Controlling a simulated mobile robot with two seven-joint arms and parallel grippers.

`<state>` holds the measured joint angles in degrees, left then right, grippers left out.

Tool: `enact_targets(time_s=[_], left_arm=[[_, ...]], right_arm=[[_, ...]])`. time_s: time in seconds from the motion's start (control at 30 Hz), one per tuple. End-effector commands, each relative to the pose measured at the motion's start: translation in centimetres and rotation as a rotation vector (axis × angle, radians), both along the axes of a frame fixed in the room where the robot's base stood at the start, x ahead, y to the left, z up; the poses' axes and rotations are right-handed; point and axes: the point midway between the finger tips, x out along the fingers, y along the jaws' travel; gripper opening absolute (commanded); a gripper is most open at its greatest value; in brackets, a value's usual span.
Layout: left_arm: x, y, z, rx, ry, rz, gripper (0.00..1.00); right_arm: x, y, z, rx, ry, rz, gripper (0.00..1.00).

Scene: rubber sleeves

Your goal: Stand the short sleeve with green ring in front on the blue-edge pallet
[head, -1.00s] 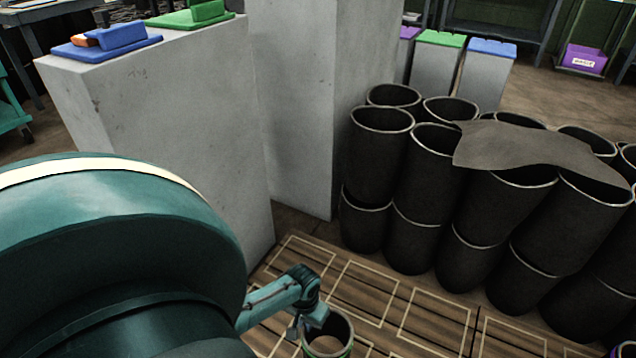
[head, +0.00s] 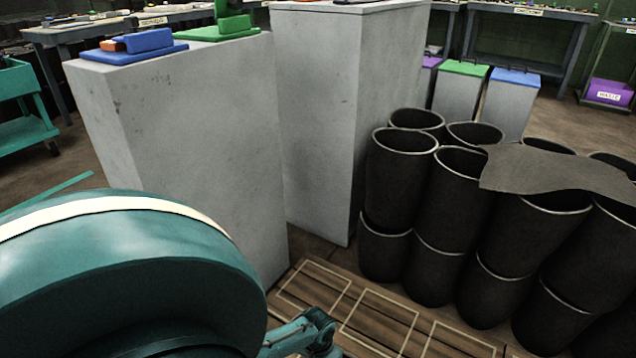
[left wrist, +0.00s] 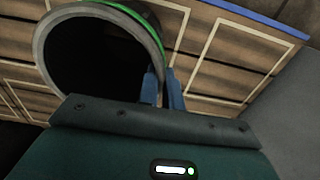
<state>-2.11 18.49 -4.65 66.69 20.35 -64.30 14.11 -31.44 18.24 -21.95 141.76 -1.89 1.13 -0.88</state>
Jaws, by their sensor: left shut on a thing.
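The short dark sleeve shows in the left wrist view (left wrist: 92,62), its round open mouth facing the camera and a green ring (left wrist: 153,28) around its outside at the upper right. My left gripper (left wrist: 162,76) is shut on the sleeve's wall at its right side. In the head view only part of my left arm shows at the bottom edge; the fingers and sleeve are out of frame. The wooden pallet with pale outlined rectangles (head: 381,323) lies below. Its blue edge (left wrist: 262,22) shows in the left wrist view. Whether the sleeve touches the pallet is hidden. My right gripper is not seen.
Tall dark sleeves stand stacked and crowded at the right (head: 402,175), with a grey sheet (head: 560,172) draped over some. Two pale grey blocks (head: 190,140) (head: 318,120) rise behind the pallet. Several lidded bins (head: 460,95) stand farther back.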

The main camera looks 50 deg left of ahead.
Motion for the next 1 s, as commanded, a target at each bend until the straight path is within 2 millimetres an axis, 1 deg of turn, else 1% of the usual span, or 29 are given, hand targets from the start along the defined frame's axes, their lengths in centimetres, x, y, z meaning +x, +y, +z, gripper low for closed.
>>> enact_targets(time_s=[0.03, 0.07, 0.3, 0.5, 0.6, 0.67, 0.73, 0.77, 0.8, 0.83, 1.0], left_arm=[[0.2, 0.0, -0.1, -0.001, -0.003, 0.0, 0.0], [0.0, 0.0, -0.1, 0.0, -0.001, -0.001, 0.1], [0.0, 0.0, -0.1, 0.0, 0.0, 0.0, 0.29], [0.0, 0.0, -0.1, 0.0, 0.001, 0.0, 0.29], [0.0, 0.0, 0.3, 0.0, 0.001, 0.0, 0.29], [0.0, 0.0, 1.1, 0.0, 0.001, 0.0, 0.29], [0.0, 0.0, 2.4, -0.001, -0.001, 0.0, 0.29], [0.0, 0.0, 3.0, -0.001, -0.001, 0.0, 0.29], [0.0, 0.0, 3.9, -0.001, -0.001, 0.0, 0.29], [0.0, 0.0, 4.6, -0.001, -0.001, 0.0, 0.29], [0.0, 0.0, 8.4, -0.001, -0.001, -0.001, 0.29]], right_arm=[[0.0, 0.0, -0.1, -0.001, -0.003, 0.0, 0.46], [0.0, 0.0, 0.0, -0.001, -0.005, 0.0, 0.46], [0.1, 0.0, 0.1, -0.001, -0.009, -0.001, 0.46], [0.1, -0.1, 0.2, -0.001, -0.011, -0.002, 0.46], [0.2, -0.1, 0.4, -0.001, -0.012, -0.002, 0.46], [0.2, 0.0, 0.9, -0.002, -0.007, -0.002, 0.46], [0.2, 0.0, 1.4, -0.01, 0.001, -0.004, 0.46], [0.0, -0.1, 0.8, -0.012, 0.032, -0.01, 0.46], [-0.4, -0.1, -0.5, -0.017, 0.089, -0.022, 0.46], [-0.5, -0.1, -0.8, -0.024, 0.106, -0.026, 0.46], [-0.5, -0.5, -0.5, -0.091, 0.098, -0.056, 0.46]])
